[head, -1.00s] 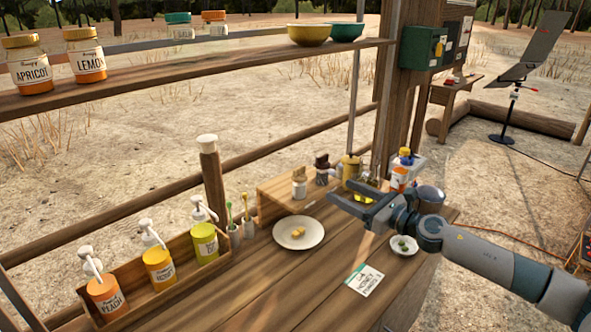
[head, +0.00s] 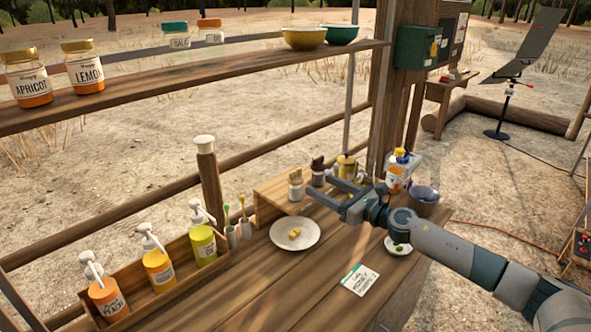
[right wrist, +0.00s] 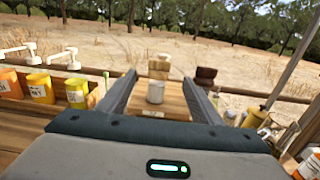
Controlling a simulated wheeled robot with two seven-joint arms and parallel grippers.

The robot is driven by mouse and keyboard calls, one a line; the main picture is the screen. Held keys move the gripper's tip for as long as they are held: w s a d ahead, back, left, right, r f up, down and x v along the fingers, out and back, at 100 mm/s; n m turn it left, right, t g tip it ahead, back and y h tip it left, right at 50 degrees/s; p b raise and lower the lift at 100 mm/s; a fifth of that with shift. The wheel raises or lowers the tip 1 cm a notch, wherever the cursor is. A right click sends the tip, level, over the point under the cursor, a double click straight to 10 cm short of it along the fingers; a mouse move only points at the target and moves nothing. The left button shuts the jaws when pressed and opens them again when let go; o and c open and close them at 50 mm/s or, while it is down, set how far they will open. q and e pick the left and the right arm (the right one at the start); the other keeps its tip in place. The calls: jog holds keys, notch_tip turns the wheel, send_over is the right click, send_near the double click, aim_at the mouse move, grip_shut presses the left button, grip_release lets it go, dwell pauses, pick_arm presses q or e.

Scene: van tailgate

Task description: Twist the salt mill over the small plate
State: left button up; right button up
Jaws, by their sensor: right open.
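The salt mill, seemingly the pale one with a light wooden top (head: 296,188), stands upright on the raised wooden shelf. It also shows in the right wrist view (right wrist: 156,90), between my fingers' lines and beyond their tips. A dark-topped mill (head: 317,172) stands to its right. The small plate (head: 277,239), white and round, lies on the table in front, with a few yellow pieces on it. My right gripper (head: 321,187) is open and empty, pointing at the pale mill from the right, apart from it. My left gripper is out of view.
A rack of pump bottles (head: 160,272) stands left of the plate. A white dish with green bits (head: 391,250) and a printed card (head: 360,280) lie to the right. A yellow canister (head: 346,166) and a bottle (head: 395,178) stand behind my gripper.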

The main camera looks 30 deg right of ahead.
aim_at(297, 174)
jog(key=p+x, duration=0.3)
jog(key=x, duration=0.6)
jog(key=shift+w+a+r, duration=0.1)
jog(key=shift+w+a, duration=0.05)
jog(key=shift+w, duration=0.2)
jog(key=shift+x, duration=0.9)
jog(key=c, duration=1.1)
jog(key=shift+o, duration=0.2)
jog(key=shift+p, duration=0.3)
